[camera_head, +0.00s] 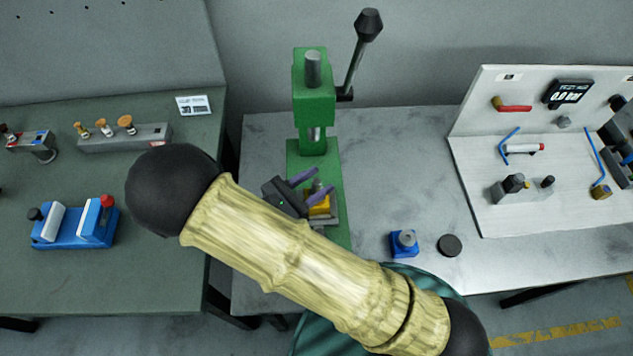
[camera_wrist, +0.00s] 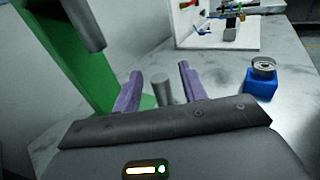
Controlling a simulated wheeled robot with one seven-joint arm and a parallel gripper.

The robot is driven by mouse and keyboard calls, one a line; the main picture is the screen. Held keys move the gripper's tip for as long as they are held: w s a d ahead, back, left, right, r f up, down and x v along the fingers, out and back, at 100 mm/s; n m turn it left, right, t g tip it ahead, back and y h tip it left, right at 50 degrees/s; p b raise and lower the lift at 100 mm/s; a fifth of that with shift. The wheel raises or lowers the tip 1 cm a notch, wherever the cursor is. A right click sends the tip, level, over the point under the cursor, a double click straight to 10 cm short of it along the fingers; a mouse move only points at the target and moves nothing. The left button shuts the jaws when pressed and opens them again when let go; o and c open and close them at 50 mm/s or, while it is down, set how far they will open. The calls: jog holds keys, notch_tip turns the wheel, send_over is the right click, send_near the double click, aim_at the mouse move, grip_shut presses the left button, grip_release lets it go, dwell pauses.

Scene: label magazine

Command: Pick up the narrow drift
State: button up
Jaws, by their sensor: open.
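My gripper (camera_head: 323,181) is open at the green press (camera_head: 313,98), its two purple fingers apart above a yellow block (camera_head: 319,208) on the press base. A short grey upright cylinder (camera_wrist: 162,89), possibly the narrow drift, stands between the fingers in the wrist view, with a gap visible on each side. Its lower end is hidden by my gripper body. In the head view only a small grey top shows between the fingers. I cannot tell for sure which piece is the narrow drift.
The press ram (camera_wrist: 82,22) hangs close to my gripper at upper left in the wrist view. A blue block with a metal ring-like top (camera_head: 404,242) and a dark disc (camera_head: 449,245) sit on the grey table.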

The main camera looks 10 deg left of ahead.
aim_at(316, 181)
jog(key=shift+w+d, duration=0.2)
jog(key=shift+d, duration=0.05)
dwell(0.3)
grip_shut()
jog(key=shift+r, duration=0.1)
notch_tip(316, 181, up, 10)
jog(key=shift+f+b, duration=0.1)
jog(key=shift+b, duration=0.3)
